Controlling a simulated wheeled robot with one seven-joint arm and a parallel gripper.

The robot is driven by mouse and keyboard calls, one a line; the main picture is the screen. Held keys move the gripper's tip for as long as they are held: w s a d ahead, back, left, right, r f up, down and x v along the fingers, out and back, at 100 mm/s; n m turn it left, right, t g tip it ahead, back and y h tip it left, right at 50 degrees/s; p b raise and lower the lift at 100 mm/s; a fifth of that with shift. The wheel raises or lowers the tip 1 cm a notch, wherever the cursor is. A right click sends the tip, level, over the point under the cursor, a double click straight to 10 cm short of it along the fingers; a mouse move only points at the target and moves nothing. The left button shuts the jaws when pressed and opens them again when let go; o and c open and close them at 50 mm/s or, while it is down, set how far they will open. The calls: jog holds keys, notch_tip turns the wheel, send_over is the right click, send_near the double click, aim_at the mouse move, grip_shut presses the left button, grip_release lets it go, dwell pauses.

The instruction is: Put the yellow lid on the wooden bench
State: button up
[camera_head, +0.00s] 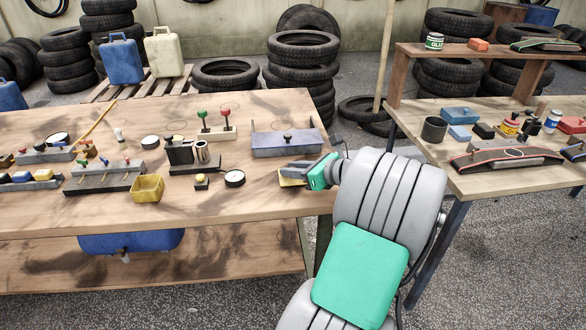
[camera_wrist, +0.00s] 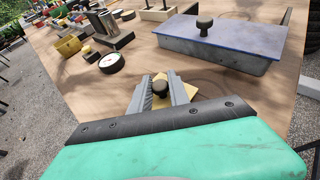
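The yellow lid (camera_head: 291,182) is a flat square plate with a dark round knob, at the right end of the wooden bench (camera_head: 255,192). In the wrist view the lid (camera_wrist: 164,104) lies beneath my fingers, its knob between them. My gripper (camera_head: 305,170) is shut on the knob; the fingers (camera_wrist: 160,86) hide parts of the lid. The lid is at or just above the bench top; I cannot tell whether it touches. An open yellow box (camera_head: 147,189) stands near the bench's front edge, left of my gripper.
A grey-blue box with a blue lid (camera_head: 287,143) stands just behind my gripper. A round black-rimmed gauge (camera_head: 235,178) and a small yellow block with a black knob (camera_head: 201,182) lie to the left. The bench's front right is bare. A second table (camera_head: 470,182) stands right.

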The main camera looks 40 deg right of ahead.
jog(key=o, duration=0.4)
jog(key=p+v, duration=0.2)
jog(key=v, duration=1)
jog(key=shift+r+p, duration=0.2)
jog(key=shift+p, duration=0.1)
